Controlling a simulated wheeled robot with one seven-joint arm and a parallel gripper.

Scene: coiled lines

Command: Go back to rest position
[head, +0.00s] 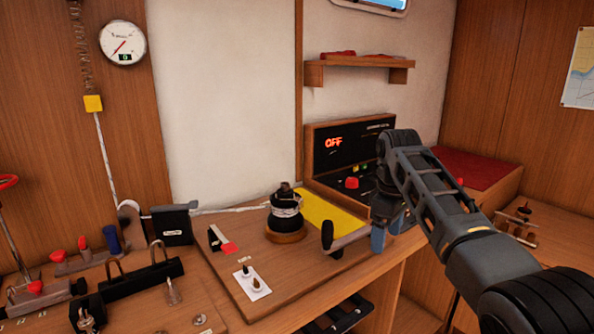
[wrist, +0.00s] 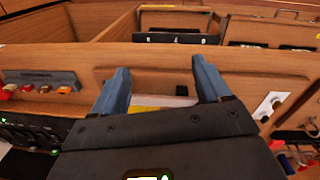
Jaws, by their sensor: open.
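My gripper (head: 388,232) hangs at the end of my arm, which reaches in from the lower right of the head view. Its blue fingers are above the front right part of the wooden counter (head: 225,275), to the right of a black-knobbed handle (head: 328,237). In the wrist view my gripper (wrist: 161,86) has its two blue fingers spread apart with nothing held between them. Wooden surfaces lie beyond the fingertips. My arm partly hides the control panel with the red OFF display (head: 333,142).
A black winch (head: 286,218) with white line wrapped around it stands left of my gripper, beside a yellow mat (head: 333,213). Clamps, levers and shackles crowd the left of the counter. A wall shelf (head: 358,65) is above; a red-topped box (head: 478,170) is behind my arm.

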